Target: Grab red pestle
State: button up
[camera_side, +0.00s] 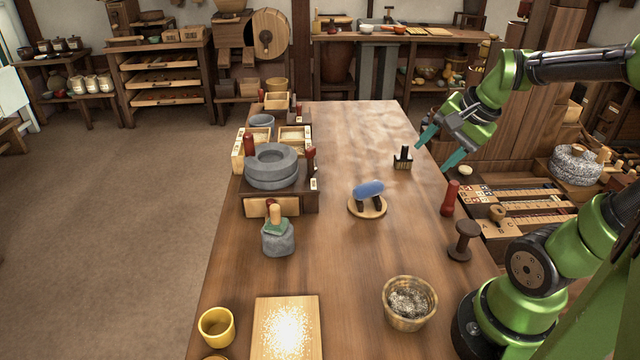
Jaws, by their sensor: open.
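A red pestle (450,198) stands upright near the right edge of the wooden table (350,270). My gripper (441,149) is in the air above and behind it, with its two teal fingers spread apart and nothing between them. The fingers are clear of the pestle. Other dark red upright pieces stand at the grey stone quern (271,172), one on its left (249,145) and one on its right (310,158).
A dark brown spool (464,240) stands just in front of the pestle. A blue roller (369,188) rests on a round wooden base to the left. A small dark block (403,158) and a basket (410,318) are also on the table.

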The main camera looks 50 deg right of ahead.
aim_at(450, 190)
jog(key=s+d+f+m+g, duration=0.1)
jog(key=s+d+m, duration=0.2)
jog(key=d+m, duration=0.55)
jog(key=s+d+f+m, duration=0.1)
jog(key=s+d+m, duration=0.25)
jog(key=m, duration=0.95)
jog(key=shift+h, duration=0.4)
jog(key=x, duration=1.1)
jog(key=shift+w+d+f, duration=0.1)
jog(key=shift+w+f, duration=0.05)
jog(key=shift+f, duration=0.2)
jog(key=shift+x, duration=2.6)
jog(key=shift+d, duration=0.15)
jog(key=shift+c, duration=0.3)
jog(key=c, duration=1)
